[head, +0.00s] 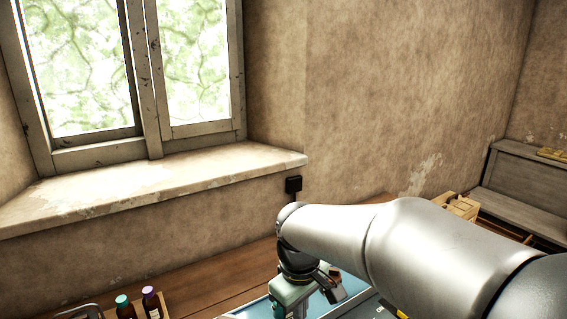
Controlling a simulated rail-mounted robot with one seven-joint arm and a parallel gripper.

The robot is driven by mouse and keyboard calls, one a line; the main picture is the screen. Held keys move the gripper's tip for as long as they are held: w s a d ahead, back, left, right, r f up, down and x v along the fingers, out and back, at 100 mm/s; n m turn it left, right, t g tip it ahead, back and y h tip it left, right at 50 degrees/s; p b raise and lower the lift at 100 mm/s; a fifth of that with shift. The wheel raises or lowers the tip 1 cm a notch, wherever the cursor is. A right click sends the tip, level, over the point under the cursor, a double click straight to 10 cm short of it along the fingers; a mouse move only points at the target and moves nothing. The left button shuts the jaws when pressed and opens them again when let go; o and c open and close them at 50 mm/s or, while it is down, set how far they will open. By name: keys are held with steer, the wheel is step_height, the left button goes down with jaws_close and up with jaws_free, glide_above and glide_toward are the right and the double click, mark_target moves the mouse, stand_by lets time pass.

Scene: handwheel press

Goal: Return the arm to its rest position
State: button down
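My silver arm reaches in from the lower right in the head view and bends down at its wrist. My gripper (296,298) hangs below the dark wrist joint, close above a blue-edged surface (252,311). Its fingertips are not clear at the bottom of the picture, so I cannot tell whether it is open or shut, or whether it holds anything. The handwheel press cannot be made out clearly in this view.
A brown wooden bench (205,290) runs along the wall. Two small bottles, one teal-capped (124,306) and one purple-capped (151,301), stand at the lower left. A window sill (150,180) juts out above. A wooden box (459,206) stands behind my arm.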

steer(key=s+d+f+m, duration=0.2)
steer(key=s+d+m, duration=0.2)
steer(key=s+d, duration=0.2)
steer(key=s+d+f+m+b, duration=0.1)
steer(key=s+d+m, duration=0.3)
steer(key=s, duration=0.5)
steer(key=shift+d+f+m, duration=0.4)
steer(key=shift+d+f, duration=0.5)
steer(key=shift+d, duration=0.25)
